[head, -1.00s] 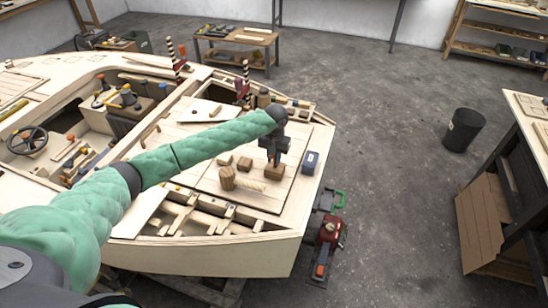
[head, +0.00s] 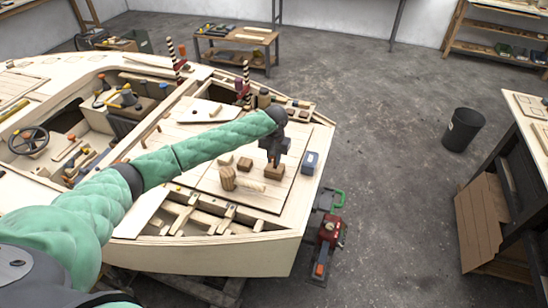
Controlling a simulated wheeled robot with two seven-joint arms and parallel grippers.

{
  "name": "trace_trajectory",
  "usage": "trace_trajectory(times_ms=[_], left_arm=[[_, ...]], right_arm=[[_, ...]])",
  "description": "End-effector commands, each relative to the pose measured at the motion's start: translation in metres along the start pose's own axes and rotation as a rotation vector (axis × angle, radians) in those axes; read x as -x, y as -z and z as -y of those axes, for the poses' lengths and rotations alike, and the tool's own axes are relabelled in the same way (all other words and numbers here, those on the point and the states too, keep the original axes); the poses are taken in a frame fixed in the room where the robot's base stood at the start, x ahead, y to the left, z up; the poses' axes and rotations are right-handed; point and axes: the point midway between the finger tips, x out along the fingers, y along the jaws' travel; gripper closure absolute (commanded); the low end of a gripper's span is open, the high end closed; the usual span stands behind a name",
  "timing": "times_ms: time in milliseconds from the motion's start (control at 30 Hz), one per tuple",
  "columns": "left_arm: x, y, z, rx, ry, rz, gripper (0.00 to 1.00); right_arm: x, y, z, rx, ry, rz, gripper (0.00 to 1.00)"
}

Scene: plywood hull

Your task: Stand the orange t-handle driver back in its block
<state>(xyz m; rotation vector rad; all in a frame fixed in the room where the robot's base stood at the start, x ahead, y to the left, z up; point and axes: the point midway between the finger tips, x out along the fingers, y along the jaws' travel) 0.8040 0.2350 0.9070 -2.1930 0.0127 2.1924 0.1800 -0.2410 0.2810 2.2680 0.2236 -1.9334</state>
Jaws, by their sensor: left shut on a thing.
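My left gripper (head: 275,159) is at the front deck of the plywood hull, directly over a small brown wooden block (head: 274,172). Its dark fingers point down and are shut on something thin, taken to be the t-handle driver. The driver itself is too small and too hidden by the gripper to make out, and no orange shows there. I cannot tell whether its tip is in the block or just above it. My right gripper is not in view.
Near the block are smaller wooden pieces (head: 245,163), a round wooden piece (head: 228,179), a pale rope-like roll (head: 251,186) and a blue-grey box (head: 310,161). A red machine (head: 331,231) stands beside the hull. Open floor lies to the right.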

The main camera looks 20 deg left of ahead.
Motion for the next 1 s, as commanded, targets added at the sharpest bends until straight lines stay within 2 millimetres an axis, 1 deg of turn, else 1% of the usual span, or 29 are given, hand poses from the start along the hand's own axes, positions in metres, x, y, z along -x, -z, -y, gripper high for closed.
trace_trajectory(times_ms=[367, 1000], left_arm=[[-0.001, 0.000, 0.000, 0.000, 0.000, 0.000, 1.00], [-0.010, 0.000, 0.000, 0.000, 0.000, 0.000, 1.00]], right_arm=[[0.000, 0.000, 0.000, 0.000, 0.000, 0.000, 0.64], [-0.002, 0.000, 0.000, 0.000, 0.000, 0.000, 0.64]])
